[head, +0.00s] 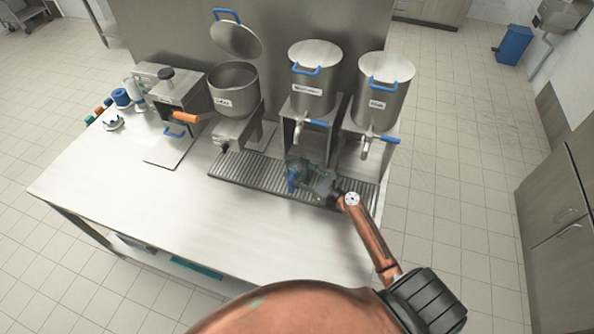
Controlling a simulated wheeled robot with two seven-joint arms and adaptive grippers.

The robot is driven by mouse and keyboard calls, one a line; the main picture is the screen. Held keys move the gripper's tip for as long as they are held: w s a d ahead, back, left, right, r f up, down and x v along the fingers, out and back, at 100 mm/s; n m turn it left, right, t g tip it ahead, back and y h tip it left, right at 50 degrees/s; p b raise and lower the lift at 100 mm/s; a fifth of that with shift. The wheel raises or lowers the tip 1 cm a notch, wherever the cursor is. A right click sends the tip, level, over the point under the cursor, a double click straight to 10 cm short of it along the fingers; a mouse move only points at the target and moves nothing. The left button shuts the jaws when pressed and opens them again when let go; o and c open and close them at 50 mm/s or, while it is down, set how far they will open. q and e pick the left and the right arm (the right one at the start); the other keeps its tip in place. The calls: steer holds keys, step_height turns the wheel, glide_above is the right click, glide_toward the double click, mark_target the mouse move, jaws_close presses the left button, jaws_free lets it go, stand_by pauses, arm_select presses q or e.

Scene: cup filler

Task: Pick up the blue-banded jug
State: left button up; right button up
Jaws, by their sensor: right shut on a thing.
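My right gripper (306,183) is over the slatted drip tray (245,175), below the taps of the two tall steel urns. It is shut on a small, partly see-through thing with blue on it, which I take to be the blue-banded jug (292,181). The gripper hides much of the jug. I cannot tell whether the jug touches the tray or is just above it. My left gripper is not in view.
Two steel urns (314,85) (385,90) with blue-handled taps stand behind the gripper. A steel pot (233,88) with raised lid and a sealing machine (180,95) stand further left. The front of the steel table (150,205) is clear.

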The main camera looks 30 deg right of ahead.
mark_target(297, 164)
step_height(297, 164, up, 3)
steer(key=shift+r+p, duration=0.1)
steer(key=shift+p, duration=0.6)
steer(key=s+a+r+p, duration=0.4)
steer(key=s+r, duration=0.5)
steer(key=s, duration=0.4)
steer(key=shift+s+r, duration=0.2)
steer(key=shift+r, duration=0.2)
